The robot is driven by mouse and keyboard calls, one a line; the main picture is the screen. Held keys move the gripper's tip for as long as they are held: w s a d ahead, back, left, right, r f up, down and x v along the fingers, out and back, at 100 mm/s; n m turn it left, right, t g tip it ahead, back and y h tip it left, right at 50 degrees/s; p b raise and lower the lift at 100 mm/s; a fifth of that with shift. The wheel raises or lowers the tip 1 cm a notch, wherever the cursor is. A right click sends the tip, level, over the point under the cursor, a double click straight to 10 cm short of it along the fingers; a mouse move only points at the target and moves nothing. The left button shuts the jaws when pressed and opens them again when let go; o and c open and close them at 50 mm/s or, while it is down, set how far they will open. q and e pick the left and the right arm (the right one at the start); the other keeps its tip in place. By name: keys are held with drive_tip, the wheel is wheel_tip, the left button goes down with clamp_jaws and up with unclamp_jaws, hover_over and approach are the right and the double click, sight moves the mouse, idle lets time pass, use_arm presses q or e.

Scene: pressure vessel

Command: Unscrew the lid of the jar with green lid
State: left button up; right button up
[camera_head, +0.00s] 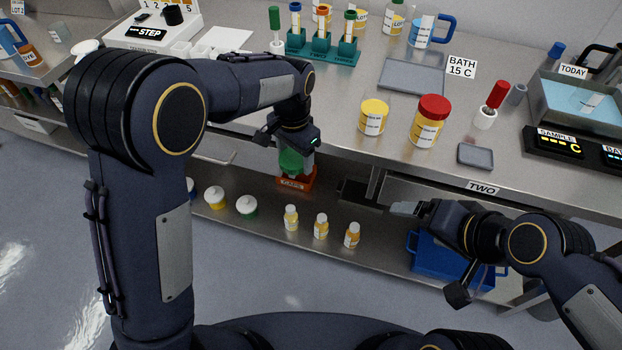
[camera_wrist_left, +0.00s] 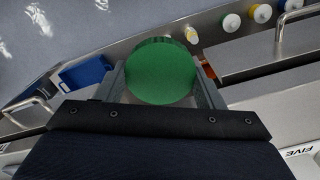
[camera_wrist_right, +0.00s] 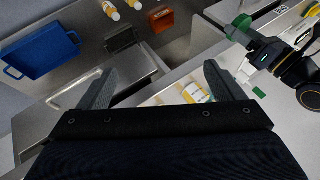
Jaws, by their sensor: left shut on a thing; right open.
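The green lid (camera_head: 291,161) of the jar is below my left gripper (camera_head: 296,150) in the head view, in front of the bench edge. In the left wrist view the round green lid (camera_wrist_left: 162,72) sits between the two fingers, which are shut on it or on the jar just under it; I cannot tell which. The jar body is mostly hidden. The green lid (camera_wrist_right: 239,25) also shows at the upper right in the right wrist view. My right gripper (camera_head: 405,209) is open and empty, in front of the bench and apart from the jar; its spread fingers show in its wrist view (camera_wrist_right: 160,85).
A yellow-lidded jar (camera_head: 373,118) and a red-lidded jar (camera_head: 429,122) stand near the bench's front edge. A grey tray (camera_head: 412,76) lies behind them. On the lower shelf are an orange bin (camera_head: 296,181), several small bottles (camera_head: 321,226) and a blue crate (camera_head: 440,262).

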drive_tip(key=w+a+f+m+t+y, duration=0.2)
drive_tip(key=w+a+f+m, duration=0.1)
drive_tip(key=w+a+m, duration=0.6)
drive_tip(key=m+t+y, duration=0.1)
drive_tip(key=m+t, duration=0.2)
drive_tip(key=m, duration=1.3)
approach(296, 166)
drive_tip(key=x, duration=1)
drive_tip(key=shift+w+a+f, duration=0.15)
drive_tip(key=shift+w, duration=0.15)
